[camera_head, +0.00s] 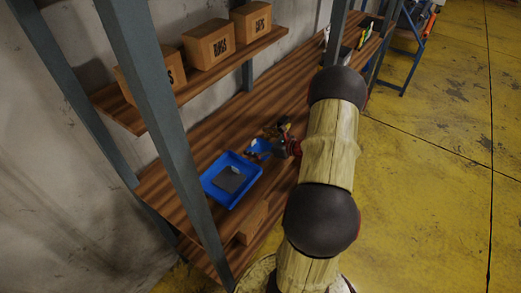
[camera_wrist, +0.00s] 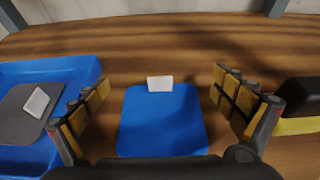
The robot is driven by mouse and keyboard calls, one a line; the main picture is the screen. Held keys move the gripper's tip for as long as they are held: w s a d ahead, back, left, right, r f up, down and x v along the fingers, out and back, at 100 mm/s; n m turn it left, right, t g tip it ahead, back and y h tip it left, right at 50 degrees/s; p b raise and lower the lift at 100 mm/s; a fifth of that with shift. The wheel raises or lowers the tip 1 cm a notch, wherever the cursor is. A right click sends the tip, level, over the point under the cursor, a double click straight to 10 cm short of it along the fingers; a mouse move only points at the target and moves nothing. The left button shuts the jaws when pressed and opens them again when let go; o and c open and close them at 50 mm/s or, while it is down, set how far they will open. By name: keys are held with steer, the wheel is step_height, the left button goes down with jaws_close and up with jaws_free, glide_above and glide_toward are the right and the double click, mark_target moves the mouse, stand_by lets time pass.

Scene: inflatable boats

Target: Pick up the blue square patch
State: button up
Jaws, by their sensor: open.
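The blue square patch (camera_wrist: 162,125) lies flat on the wooden shelf, with a small white piece (camera_wrist: 160,83) at its far edge in the wrist view. In the head view the patch (camera_head: 262,146) is partly hidden by my gripper (camera_head: 277,139). In the wrist view my gripper (camera_wrist: 162,97) is open, with one padded finger on each side of the patch and nothing between them in its hold. The patch's near edge is covered by the gripper's body. I cannot tell how high the fingers are above the shelf.
A blue tray (camera_head: 211,196) holding a dark grey patch (camera_head: 230,180) stands left of the blue patch. A black and yellow object (camera_wrist: 300,108) lies at the right. Cardboard boxes (camera_head: 208,45) stand on the upper shelf, and a steel post (camera_head: 165,130) rises in front.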

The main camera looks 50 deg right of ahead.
steer(key=shift+c, duration=0.3)
steer(key=c, duration=1.9)
steer(key=shift+o, duration=0.2)
